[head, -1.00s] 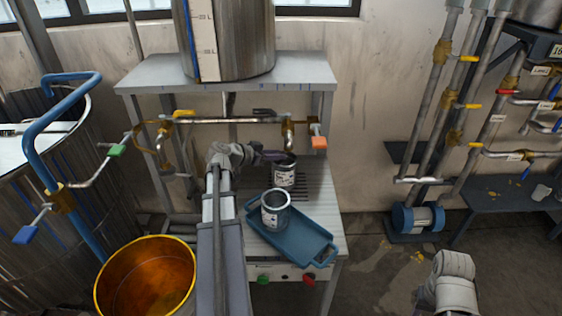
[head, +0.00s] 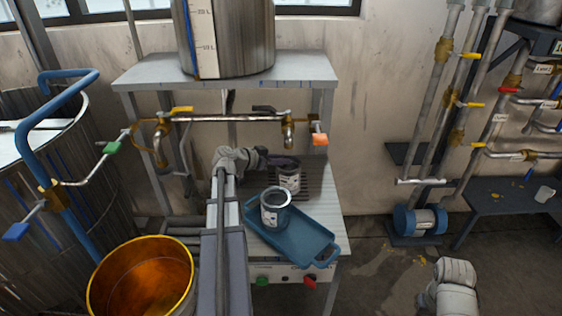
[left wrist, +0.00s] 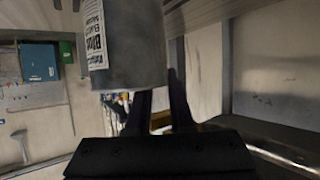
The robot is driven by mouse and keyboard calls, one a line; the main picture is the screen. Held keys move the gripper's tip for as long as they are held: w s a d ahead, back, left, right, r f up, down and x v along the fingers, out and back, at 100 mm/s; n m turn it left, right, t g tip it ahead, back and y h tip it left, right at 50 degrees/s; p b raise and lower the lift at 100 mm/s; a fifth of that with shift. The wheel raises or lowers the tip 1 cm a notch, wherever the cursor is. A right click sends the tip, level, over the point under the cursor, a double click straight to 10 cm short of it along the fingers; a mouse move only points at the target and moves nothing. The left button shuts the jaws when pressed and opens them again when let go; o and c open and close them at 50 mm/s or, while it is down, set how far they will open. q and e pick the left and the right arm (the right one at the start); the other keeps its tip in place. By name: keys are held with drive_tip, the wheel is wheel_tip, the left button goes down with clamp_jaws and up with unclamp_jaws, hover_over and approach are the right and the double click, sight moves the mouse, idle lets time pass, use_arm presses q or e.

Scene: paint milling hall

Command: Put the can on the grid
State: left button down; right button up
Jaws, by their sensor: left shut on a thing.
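A grey can with a white label (head: 289,180) is at the dark slatted grid (head: 316,172) on the bench, below the brass tap. My left gripper (head: 284,161) is shut on it near its upper part. In the left wrist view the held can (left wrist: 128,42) fills the upper middle, beside the dark fingers (left wrist: 160,105). I cannot tell whether its base touches the grid. A second labelled can (head: 275,212) stands open on the blue tray, just in front. My right arm shows at the lower right, its gripper out of frame.
The blue tray (head: 303,246) covers the bench front. An orange-lined bucket (head: 143,283) stands at the lower left.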

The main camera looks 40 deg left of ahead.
use_arm(q)
drive_tip(key=c, duration=0.8)
unclamp_jaws()
drive_tip(key=shift+o, duration=0.2)
drive_tip(key=shift+r, duration=0.15)
drive_tip(key=p+v, duration=0.5)
drive_tip(key=v, duration=0.7)
